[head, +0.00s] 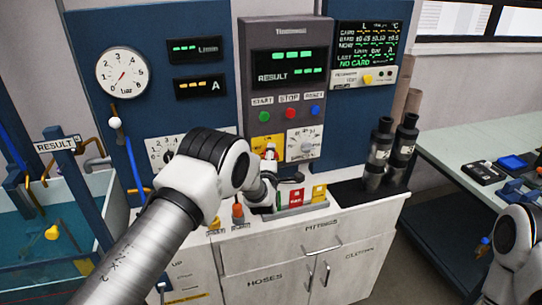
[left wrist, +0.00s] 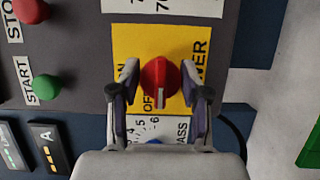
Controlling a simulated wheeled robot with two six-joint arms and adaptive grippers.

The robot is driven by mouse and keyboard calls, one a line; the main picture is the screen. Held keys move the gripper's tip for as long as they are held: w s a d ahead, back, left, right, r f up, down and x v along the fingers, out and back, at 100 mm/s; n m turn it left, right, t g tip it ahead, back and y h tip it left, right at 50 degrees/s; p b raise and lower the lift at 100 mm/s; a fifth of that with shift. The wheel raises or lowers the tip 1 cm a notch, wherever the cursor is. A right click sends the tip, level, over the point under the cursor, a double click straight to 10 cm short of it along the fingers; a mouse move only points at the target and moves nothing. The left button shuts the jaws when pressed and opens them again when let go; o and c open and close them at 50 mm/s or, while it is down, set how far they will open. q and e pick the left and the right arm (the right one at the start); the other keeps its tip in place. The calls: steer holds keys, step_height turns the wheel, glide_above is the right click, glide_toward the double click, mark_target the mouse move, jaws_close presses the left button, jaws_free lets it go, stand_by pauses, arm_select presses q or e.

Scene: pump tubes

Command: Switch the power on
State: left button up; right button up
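The red power knob (left wrist: 158,80) sits on a yellow plate (left wrist: 125,45) with the partly covered word "POWER" in the left wrist view. Its pale pointer mark faces down in that view, beside letters reading "OF". My left gripper (left wrist: 163,92) is open, with one finger on each side of the knob and a small gap at both sides. In the head view the yellow plate (head: 259,142) is on the grey control panel, and my left gripper (head: 270,160) is in front of it, partly hidden by my arm. Part of my right arm shows at the right edge; its gripper is not visible.
Start, stop and reset buttons (head: 289,111) sit above the plate. A white bypass dial (head: 303,141) is beside it. A tray (head: 300,208) with coloured items stands on the counter below. Two black cylinders (head: 379,150) stand to the right.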

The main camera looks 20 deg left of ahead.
arm_select(q)
steer(key=c, duration=0.4)
